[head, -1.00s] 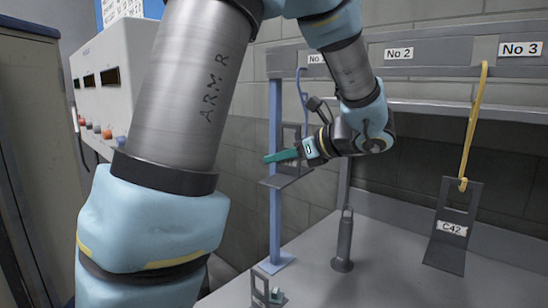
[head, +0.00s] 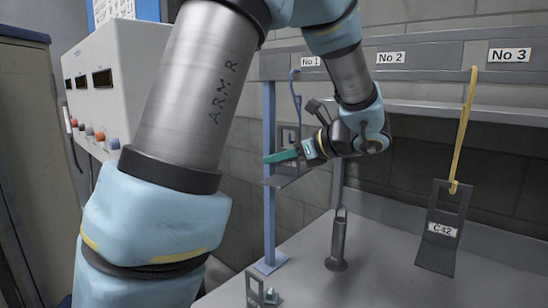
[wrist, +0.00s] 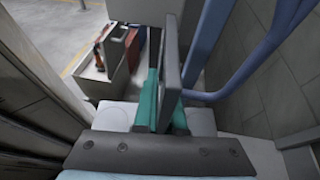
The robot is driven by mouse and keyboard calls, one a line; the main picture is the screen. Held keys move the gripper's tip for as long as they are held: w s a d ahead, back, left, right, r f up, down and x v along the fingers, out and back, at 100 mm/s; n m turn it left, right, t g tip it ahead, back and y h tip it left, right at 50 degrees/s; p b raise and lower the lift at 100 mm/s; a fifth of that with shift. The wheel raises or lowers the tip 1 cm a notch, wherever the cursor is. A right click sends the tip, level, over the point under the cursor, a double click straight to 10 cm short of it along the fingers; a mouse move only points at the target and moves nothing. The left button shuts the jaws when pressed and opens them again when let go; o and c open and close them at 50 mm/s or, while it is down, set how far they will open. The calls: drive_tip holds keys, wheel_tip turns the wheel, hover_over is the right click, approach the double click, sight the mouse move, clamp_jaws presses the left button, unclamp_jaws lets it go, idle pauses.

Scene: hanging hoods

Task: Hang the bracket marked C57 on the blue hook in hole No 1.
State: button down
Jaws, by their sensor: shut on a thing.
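My gripper (head: 284,156), with green fingers, is shut on a dark grey bracket (head: 290,177) near the blue post at the left. In the wrist view the bracket (wrist: 174,58) stands edge-on between the green fingers. Its marking cannot be read here. The blue hook (head: 296,88) hangs from the rail under the label No 1 (head: 311,62). In the wrist view the blue hook (wrist: 268,48) comes down from the upper right, and its low end runs behind the bracket's edge. I cannot tell whether it passes through the bracket's opening.
A blue post (head: 269,215) stands close to the bracket. A bracket marked C42 (head: 440,250) hangs on a yellow hook (head: 463,130) under No 3. A grey cylinder with a loop (head: 338,245) stands on the bench. A small dark frame (head: 252,291) is at the bottom edge.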

drive_tip(key=shift+w+d+p, duration=0.45)
drive_tip(key=shift+w+d, duration=0.25)
drive_tip(key=shift+d, duration=0.05)
drive_tip(key=shift+f+b, duration=0.55)
drive_tip(key=shift+f, duration=0.75)
idle(0.4)
drive_tip(key=c, duration=0.9)
unclamp_jaws()
